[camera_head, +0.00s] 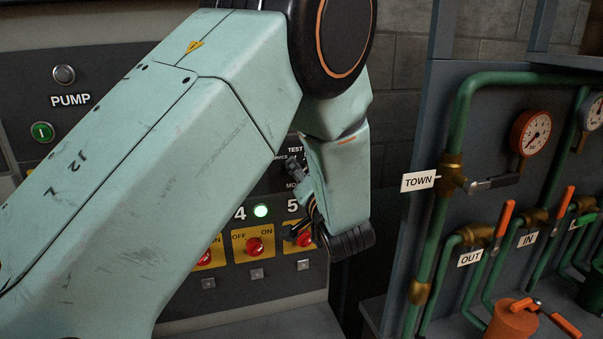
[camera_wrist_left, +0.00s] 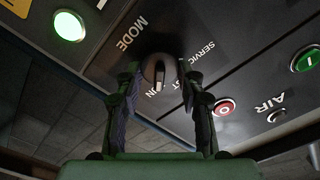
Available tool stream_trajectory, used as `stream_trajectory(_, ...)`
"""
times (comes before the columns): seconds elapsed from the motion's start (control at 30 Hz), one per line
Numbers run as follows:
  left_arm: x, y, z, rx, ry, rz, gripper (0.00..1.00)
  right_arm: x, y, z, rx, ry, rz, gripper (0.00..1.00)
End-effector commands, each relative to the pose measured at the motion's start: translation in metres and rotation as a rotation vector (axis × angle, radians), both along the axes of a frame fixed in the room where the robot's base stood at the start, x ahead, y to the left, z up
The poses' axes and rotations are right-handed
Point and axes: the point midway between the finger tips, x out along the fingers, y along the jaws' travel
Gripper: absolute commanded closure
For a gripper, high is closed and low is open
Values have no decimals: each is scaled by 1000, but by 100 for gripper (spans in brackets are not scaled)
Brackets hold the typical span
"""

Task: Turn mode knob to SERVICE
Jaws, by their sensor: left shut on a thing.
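The round dark mode knob (camera_wrist_left: 152,68) shows in the left wrist view, on the dark panel beside the word MODE. A pale line on it points down in the picture, toward a partly hidden label ending in UN. The SERVICE label (camera_wrist_left: 197,53) is to the knob's right. My left gripper (camera_wrist_left: 159,72) is shut on the knob, one finger on each side. In the head view my left gripper (camera_head: 296,168) is at the panel below the TEST label, and my arm and wrist hide most of the knob there. My right gripper is in neither view.
A lit green lamp (camera_head: 260,211) and red OFF/ON switches (camera_head: 254,246) sit below the knob. A green PUMP button (camera_head: 42,132) is at left. Green pipes (camera_head: 436,245) with valves and a gauge (camera_head: 531,132) stand at right. A red button (camera_wrist_left: 224,107) is right of my fingers.

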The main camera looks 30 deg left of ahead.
Motion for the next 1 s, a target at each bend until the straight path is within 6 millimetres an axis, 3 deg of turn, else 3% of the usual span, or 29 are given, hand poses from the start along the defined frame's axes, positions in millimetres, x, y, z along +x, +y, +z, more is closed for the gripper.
stream_trajectory(0.47, -2, 3, -2, -70, -77, 7, 93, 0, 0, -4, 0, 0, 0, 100)
stream_trajectory(1.0, -3, 3, -3, -384, -443, 7, 93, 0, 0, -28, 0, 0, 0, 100)
